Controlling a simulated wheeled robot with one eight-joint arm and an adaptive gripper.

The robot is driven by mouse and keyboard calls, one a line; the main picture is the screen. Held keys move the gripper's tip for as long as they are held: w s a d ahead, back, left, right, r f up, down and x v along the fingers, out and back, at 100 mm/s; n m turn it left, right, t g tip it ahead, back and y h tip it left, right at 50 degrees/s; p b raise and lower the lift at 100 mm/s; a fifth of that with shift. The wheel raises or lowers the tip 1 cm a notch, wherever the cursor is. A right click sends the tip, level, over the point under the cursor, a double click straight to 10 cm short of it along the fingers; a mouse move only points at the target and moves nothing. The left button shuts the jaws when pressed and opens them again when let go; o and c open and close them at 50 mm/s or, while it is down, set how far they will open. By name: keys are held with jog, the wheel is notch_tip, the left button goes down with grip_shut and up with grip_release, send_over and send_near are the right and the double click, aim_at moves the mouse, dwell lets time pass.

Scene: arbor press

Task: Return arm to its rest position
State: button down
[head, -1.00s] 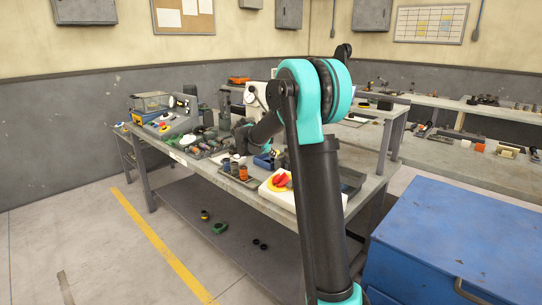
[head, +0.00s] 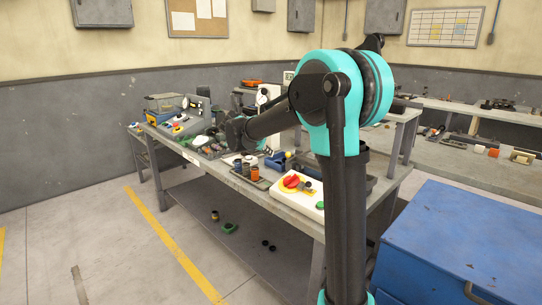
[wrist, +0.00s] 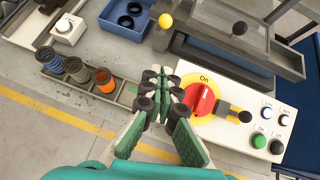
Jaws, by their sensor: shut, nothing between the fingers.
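My gripper (wrist: 166,90) is shut and empty in the wrist view, its green fingers together above the bench edge. Just right of its tips is a white control panel (wrist: 250,85) with a red knob (wrist: 201,99) on a yellow disc marked "On". The same panel (head: 316,205) shows in the head view, below my bent arm. My arm reaches over the workbench (head: 205,176) from the right, with its elbow high. In the head view the gripper is too small and dark to make out its fingers.
A tray (wrist: 122,92) holds blue, grey and orange spools left of the gripper. A yellow ball (wrist: 165,21) and a blue bin (wrist: 127,14) with black rings lie beyond. A blue cabinet (head: 460,245) stands at right. The floor at left is clear.

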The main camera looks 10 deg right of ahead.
jog(key=s+d+f+m+y, duration=0.1)
jog(key=s+d+f+m, duration=0.1)
jog(key=s, duration=0.4)
jog(key=s+d+f+m+g+y, duration=0.1)
jog(key=s+d+f+m, duration=0.1)
jog(key=s+f+m, duration=0.3)
jog(key=s+d+f+m+g+y, duration=0.1)
jog(key=s+d+f+m, duration=0.1)
jog(key=s+f+m, duration=0.2)
jog(key=shift+s+d+m, duration=0.2)
jog(key=shift+s+m, duration=0.35)
jog(key=shift+s, duration=0.3)
jog(key=shift+s+d+m, duration=0.2)
jog(key=shift+s+m, duration=0.35)
jog(key=shift+s, duration=0.3)
jog(key=s+f+m+y, duration=0.2)
jog(key=s+f+m, duration=0.3)
jog(key=s+m, duration=0.2)
jog(key=s+a+f+m+g+y, duration=0.1)
jog(key=s+f+m, duration=0.5)
jog(key=s, duration=0.6)
jog(key=shift+s+a+f+m+y, duration=0.15)
jog(key=shift+s+a+m+y, duration=0.1)
jog(key=shift+m+y, duration=0.25)
jog(key=c, duration=2.3)
grip_release()
jog(key=shift+w, duration=0.1)
